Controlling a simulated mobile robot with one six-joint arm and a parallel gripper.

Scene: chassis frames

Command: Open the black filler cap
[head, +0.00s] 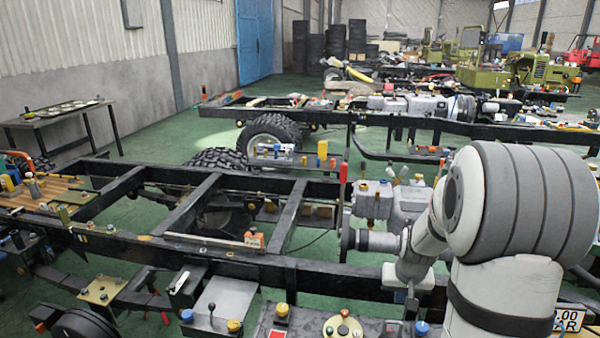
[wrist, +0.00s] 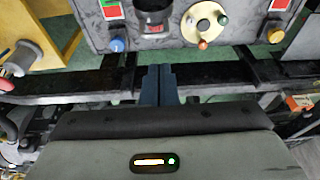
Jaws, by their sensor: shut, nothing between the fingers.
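A dark round piece (wrist: 153,8), which may be the black filler cap, sits on a grey panel (wrist: 180,38) at the top edge of the wrist view, partly cut off. I cannot tell whether it is shut or raised. My gripper (wrist: 158,70) is shut and empty, its dark fingers together below the panel's edge in that view, apart from the dark piece. In the head view my gripper (head: 411,302) hangs at lower right, over the near chassis rail. The panel (head: 300,327) lies along the bottom edge there, and the cap is not clearly visible.
On the panel are a blue knob (wrist: 117,45), a yellow disc (wrist: 205,20) and a yellow knob (wrist: 275,35). A black chassis rail (head: 230,256) crosses the near side. A grey box with a lever (head: 220,300) stands left of the panel.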

